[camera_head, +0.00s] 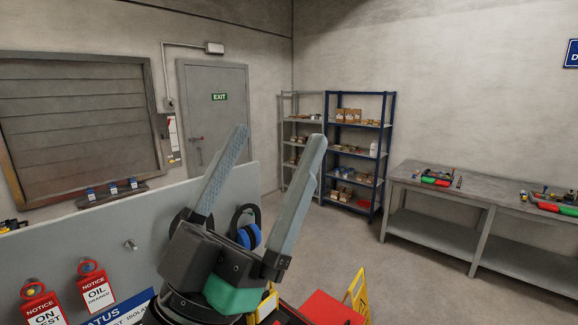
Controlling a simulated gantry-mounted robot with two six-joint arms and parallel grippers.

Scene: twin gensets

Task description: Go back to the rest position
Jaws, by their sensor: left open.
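My left gripper (268,152) stands in the lower middle of the head view, with its two grey fingers pointing up and spread wide apart. Nothing is between the fingers. It is in front of the right end of a grey panel (150,215) and hides part of it. My right gripper is not in the picture.
Red notice tags (97,287) and blue ear defenders (247,232) hang at the panel. A red surface (325,308) and yellow frames (357,292) are low in front. A workbench (470,190) stands at right, shelves (372,160) at the back. Floor between is clear.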

